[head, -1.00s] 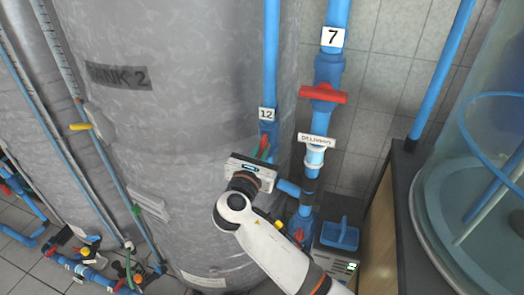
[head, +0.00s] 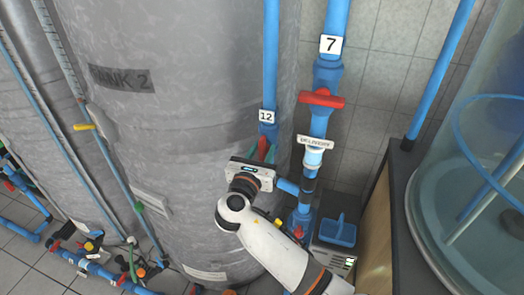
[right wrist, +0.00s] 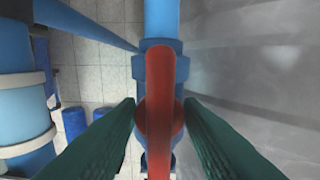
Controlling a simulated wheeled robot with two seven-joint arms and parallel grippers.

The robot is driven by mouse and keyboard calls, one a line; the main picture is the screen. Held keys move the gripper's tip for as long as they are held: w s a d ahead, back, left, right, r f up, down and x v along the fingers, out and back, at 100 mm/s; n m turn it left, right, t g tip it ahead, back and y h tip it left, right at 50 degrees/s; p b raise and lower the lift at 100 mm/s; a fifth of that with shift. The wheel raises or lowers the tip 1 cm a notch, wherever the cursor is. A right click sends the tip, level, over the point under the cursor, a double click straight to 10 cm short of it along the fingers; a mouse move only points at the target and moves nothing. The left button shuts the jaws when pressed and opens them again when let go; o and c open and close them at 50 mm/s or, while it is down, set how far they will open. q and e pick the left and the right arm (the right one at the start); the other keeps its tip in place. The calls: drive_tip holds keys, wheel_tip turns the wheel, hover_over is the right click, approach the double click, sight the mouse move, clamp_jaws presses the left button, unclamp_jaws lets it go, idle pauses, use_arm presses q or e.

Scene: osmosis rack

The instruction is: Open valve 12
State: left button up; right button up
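The label 12 (head: 266,116) is on a vertical blue pipe (head: 271,55) in front of the tank. Just below it, my right gripper (head: 264,149) is at the valve, its body hiding most of that valve in the head view. In the right wrist view, the red valve handle (right wrist: 160,75) lies lengthwise along the blue pipe (right wrist: 162,18). The green fingers of my right gripper (right wrist: 160,108) stand on either side of the handle, apart, with blue valve body showing between them. I cannot tell whether either finger touches it. My left gripper is out of view.
Right of it, pipe 7 (head: 338,20) carries a red handle (head: 322,99) set crosswise and a delivery tag (head: 315,142). The grey tank (head: 190,120) is close on the left. A wooden cabinet (head: 378,235) and a clear tank (head: 485,170) stand at right.

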drive_tip(key=shift+s+a+r+p, duration=0.1)
drive_tip(key=shift+s+a+p, duration=0.05)
drive_tip(key=shift+s+p, duration=0.35)
drive_tip(key=p+v, duration=0.5)
drive_tip(key=v, duration=0.6)
